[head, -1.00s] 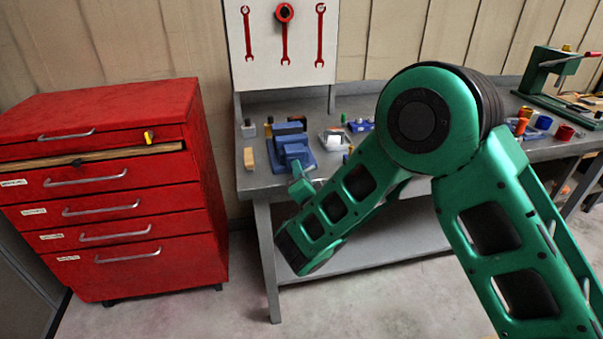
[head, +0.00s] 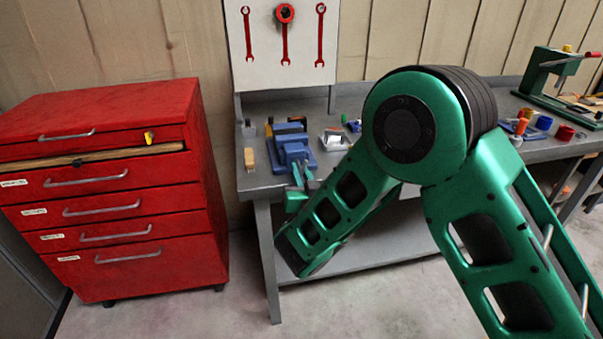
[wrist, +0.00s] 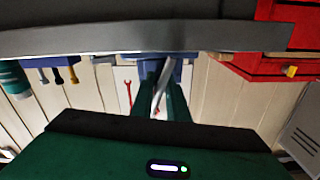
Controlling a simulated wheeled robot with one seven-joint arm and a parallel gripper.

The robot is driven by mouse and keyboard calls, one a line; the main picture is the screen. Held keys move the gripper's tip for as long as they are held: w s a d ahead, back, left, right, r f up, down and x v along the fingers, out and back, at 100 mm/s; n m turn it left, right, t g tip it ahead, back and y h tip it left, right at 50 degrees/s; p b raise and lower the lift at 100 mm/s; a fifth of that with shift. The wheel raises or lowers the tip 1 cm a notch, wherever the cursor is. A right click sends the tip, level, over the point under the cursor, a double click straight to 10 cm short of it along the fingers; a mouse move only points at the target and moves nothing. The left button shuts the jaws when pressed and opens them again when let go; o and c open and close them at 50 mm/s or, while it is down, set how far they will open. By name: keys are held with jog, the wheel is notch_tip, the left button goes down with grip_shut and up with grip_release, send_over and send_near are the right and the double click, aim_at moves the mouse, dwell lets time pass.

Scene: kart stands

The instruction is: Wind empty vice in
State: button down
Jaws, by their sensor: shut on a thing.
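The blue vice (head: 293,150) stands at the front left of the grey workbench, with a dark part along its top. My gripper (head: 302,174) is at the vice's front, just off the bench edge. In the wrist view my two green fingers (wrist: 162,98) are shut on the vice's metal handle bar (wrist: 161,90), which slants between them. Part of the blue vice (wrist: 178,68) shows beyond the fingers. The bar is too small to make out in the head view. How far apart the vice jaws stand is hard to tell.
The grey bench (head: 350,168) holds a wooden block (head: 249,158) left of the vice and a small white tray (head: 333,140) to its right. A red drawer cabinet (head: 110,190) stands left of the bench. Red wrenches (head: 320,35) hang on the back panel.

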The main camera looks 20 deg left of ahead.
jog(key=n, duration=0.5)
jog(key=shift+f+n, duration=0.25)
jog(key=shift+n, duration=0.05)
jog(key=n, duration=0.5)
jog(key=shift+d, duration=0.1)
jog(key=n, duration=0.6)
jog(key=shift+n, duration=0.3)
jog(key=n, duration=0.2)
jog(key=shift+n, duration=0.3)
jog(key=c, duration=2.5)
grip_release()
jog(key=shift+s+n, duration=0.1)
jog(key=shift+n, duration=0.4)
jog(key=shift+c, duration=0.2)
jog(key=shift+r, duration=0.15)
jog(key=o, duration=0.8)
